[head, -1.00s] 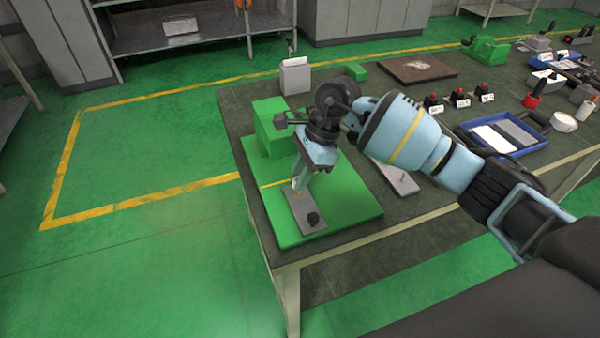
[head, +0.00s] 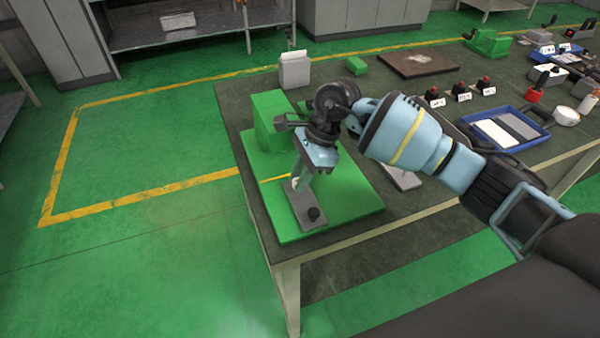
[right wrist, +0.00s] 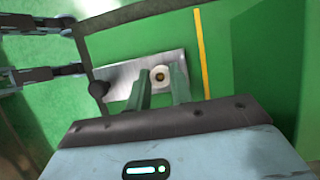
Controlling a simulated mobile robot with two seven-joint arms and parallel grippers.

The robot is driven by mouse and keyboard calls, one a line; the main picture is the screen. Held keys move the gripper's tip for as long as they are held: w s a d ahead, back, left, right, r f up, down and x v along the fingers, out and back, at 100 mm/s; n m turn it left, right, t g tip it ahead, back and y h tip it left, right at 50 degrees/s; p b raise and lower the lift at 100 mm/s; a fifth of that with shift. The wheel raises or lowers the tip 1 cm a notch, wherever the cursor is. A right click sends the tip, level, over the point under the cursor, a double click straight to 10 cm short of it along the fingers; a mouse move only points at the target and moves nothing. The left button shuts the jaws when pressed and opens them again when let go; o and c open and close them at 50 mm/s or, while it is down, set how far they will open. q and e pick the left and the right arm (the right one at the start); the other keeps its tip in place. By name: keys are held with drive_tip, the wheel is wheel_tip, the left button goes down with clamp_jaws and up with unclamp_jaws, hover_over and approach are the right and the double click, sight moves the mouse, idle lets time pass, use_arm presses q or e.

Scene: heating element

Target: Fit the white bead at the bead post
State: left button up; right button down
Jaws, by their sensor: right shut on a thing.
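The white bead (right wrist: 160,76) is a small ring between the fingertips of my right gripper (right wrist: 161,90) in the right wrist view. That gripper is shut on it. A dark hole with a brassy centre shows in the bead; I cannot tell whether the bead post is inside it. The bead is over the grey metal plate (right wrist: 122,78), near one end, with a black knob (right wrist: 98,89) at the other. In the head view my right gripper (head: 298,186) points down at the plate (head: 307,208), and the bead is barely visible. My left gripper is not in view.
The plate lies on a green base (head: 345,208) with a yellow stripe and a tall green block (head: 268,118). A white-grey box (head: 295,72) stands behind. A blue tray (head: 508,130) and red-topped switches (head: 461,91) are to the right on the dark table.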

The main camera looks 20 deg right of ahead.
drive_tip(key=shift+f, duration=0.45)
drive_tip(key=c, duration=1.2)
unclamp_jaws()
drive_tip(key=shift+o, duration=0.2)
drive_tip(key=shift+r, duration=0.1)
